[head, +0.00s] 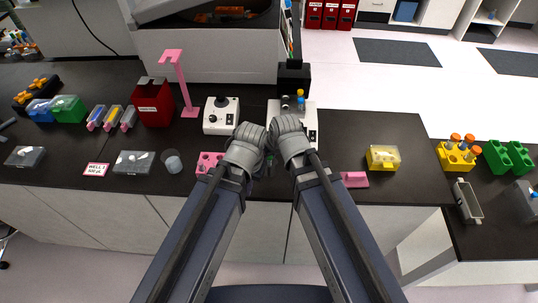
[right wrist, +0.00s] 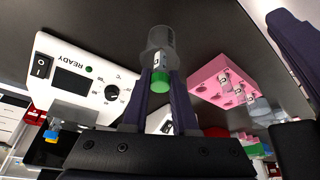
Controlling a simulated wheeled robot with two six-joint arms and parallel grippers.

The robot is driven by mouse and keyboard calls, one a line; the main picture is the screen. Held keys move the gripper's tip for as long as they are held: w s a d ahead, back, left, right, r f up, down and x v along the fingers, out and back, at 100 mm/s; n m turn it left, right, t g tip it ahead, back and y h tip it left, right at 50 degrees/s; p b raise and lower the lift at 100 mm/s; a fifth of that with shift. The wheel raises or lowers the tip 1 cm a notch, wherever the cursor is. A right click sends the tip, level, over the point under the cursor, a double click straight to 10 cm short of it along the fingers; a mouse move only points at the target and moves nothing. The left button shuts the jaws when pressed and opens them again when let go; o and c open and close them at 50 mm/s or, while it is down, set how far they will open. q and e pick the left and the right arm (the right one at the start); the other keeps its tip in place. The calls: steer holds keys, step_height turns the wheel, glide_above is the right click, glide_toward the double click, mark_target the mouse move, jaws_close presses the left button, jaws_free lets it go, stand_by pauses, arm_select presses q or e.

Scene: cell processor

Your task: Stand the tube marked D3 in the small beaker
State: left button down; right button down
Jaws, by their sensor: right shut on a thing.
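My right gripper (head: 286,138) is over the bench; in the right wrist view its fingertips (right wrist: 166,76) are shut on a tube with a green cap (right wrist: 160,82) and a white label (right wrist: 158,61), whose marking I cannot fully read. A grey see-through cylinder (right wrist: 159,38) lies beyond the label; I cannot tell whether it is part of the tube. The small beaker (head: 173,162) looks like a grey clear cup on the bench, left of both grippers. My left gripper (head: 247,150) is beside the right one, above the pink rack's right side; its fingers are hidden.
The pink rack (head: 207,160) holds labelled tubes in the right wrist view (right wrist: 222,78). A white device marked READY (right wrist: 95,75) is close by. A red container (head: 152,105), pink stand (head: 188,85) and clear box (head: 133,161) stand left.

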arm_select(q)
steer(key=shift+f, duration=0.15)
arm_select(e)
steer(key=shift+f, duration=0.2)
steer(key=c, duration=0.6)
jaws_free()
arm_select(q)
step_height(320, 180, up, 7)
steer(key=p, duration=0.7)
steer(key=shift+s+d, duration=0.2)
steer(key=shift+s, duration=0.15)
arm_select(e)
steer(key=v, duration=0.8)
steer(key=shift+f, duration=0.1)
